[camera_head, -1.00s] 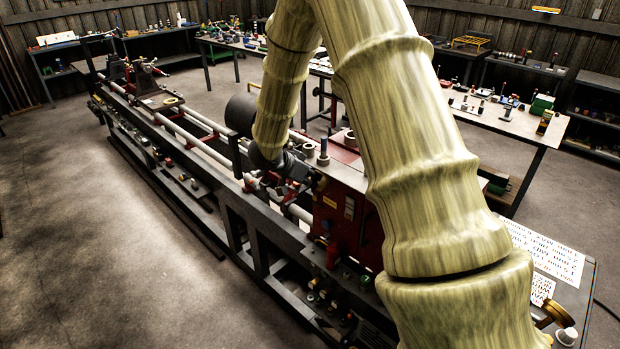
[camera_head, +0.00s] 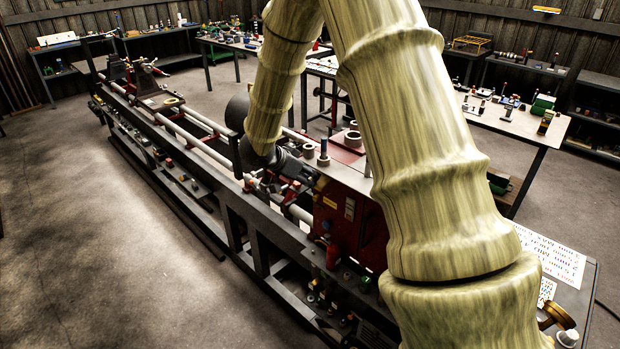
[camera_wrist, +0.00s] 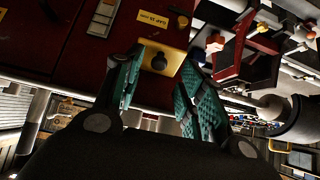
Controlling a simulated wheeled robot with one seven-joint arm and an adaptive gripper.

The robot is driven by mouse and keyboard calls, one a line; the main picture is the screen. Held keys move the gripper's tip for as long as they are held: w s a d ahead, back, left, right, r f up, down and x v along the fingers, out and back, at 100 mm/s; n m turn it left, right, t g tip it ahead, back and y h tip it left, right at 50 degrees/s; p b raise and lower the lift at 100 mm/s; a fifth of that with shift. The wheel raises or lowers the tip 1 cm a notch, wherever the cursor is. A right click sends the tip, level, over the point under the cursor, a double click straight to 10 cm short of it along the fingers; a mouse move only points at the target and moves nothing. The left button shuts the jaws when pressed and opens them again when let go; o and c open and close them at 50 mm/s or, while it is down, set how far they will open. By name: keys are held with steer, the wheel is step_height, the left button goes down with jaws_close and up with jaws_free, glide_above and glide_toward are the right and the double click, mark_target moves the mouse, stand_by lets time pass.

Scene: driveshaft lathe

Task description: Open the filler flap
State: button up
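A brass-yellow plate with a dark round knob (camera_wrist: 160,62), likely the filler flap, sits on the dark red housing in the wrist view. It looks closed. My gripper (camera_wrist: 160,85) is open, with one teal-padded finger on each side of the knob and the plate between them. No contact with the knob shows, and the gap in depth is hard to tell. In the head view my gripper (camera_head: 303,177) is at the upper left end of the red headstock (camera_head: 345,225), and the flap is too small to make out clearly.
A yellow label (camera_wrist: 161,20) is on the housing beside the plate. The lathe bed (camera_head: 190,150) runs to the far left. Dark red clamp-like parts (camera_wrist: 245,50) stand close to the right finger. Worktables (camera_head: 505,120) stand behind, and open floor is at left.

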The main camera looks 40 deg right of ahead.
steer(key=v, duration=0.8)
steer(key=shift+a+r, duration=0.2)
steer(key=shift+r, duration=0.1)
